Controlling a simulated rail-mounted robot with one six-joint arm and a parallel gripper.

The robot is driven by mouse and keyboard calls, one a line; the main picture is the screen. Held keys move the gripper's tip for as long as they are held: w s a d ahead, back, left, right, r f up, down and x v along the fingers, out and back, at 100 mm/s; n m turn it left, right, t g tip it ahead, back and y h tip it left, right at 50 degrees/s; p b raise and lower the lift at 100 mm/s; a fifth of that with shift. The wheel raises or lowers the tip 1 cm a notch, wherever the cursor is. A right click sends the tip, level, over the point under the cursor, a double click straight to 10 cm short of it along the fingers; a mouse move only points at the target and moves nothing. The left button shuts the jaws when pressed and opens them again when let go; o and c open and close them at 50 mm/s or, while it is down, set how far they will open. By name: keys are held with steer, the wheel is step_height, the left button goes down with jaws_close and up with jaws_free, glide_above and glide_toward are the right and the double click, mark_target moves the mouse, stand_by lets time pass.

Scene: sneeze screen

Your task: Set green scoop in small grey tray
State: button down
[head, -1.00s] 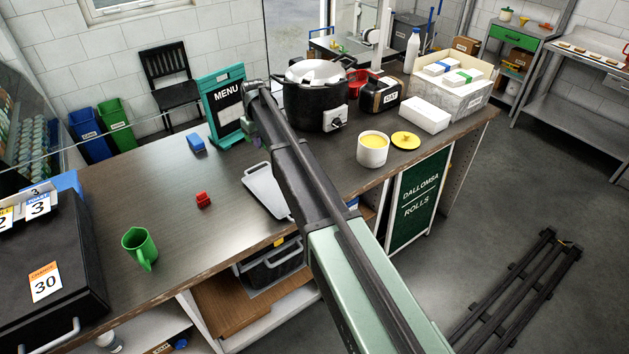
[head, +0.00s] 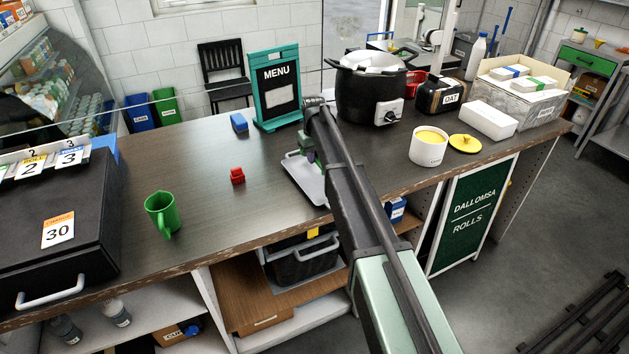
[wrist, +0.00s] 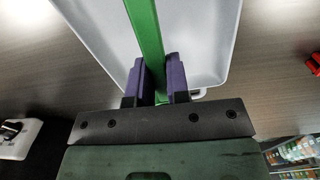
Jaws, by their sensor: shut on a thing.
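In the wrist view my gripper (wrist: 154,78) is shut on the green scoop (wrist: 146,32), with a purple finger on each side of its long green handle. The scoop's far end runs out of the top of that picture. The small grey tray (wrist: 205,45) lies behind and below the scoop; whether they touch cannot be told. In the head view the tray (head: 308,183) lies on the counter, partly covered by my arm. My gripper (head: 306,150) is at the tray's back end there, mostly hidden by the arm.
On the counter (head: 210,180) stand a green mug (head: 162,214), a red block (head: 237,175), a blue block (head: 239,122) and a menu stand (head: 276,88). A black pot (head: 368,95) and a yellow-filled tub (head: 428,146) are to the right. The counter left of the tray is mostly clear.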

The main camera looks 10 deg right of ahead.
mark_target(314, 172)
step_height(314, 172, down, 5)
steer(key=b, duration=0.4)
steer(key=shift+r, duration=0.55)
steer(key=shift+f, duration=0.25)
steer(key=c, duration=1.1)
jaws_free()
steer(key=shift+r, duration=0.1)
step_height(314, 172, up, 13)
steer(key=p, duration=1.2)
steer(key=shift+f, duration=0.2)
steer(key=s+f+m+b, duration=0.2)
steer(key=s+f+m, duration=0.1)
steer(key=s, duration=3.7)
steer(key=shift+s+b, duration=0.25)
steer(key=shift+b, duration=0.1)
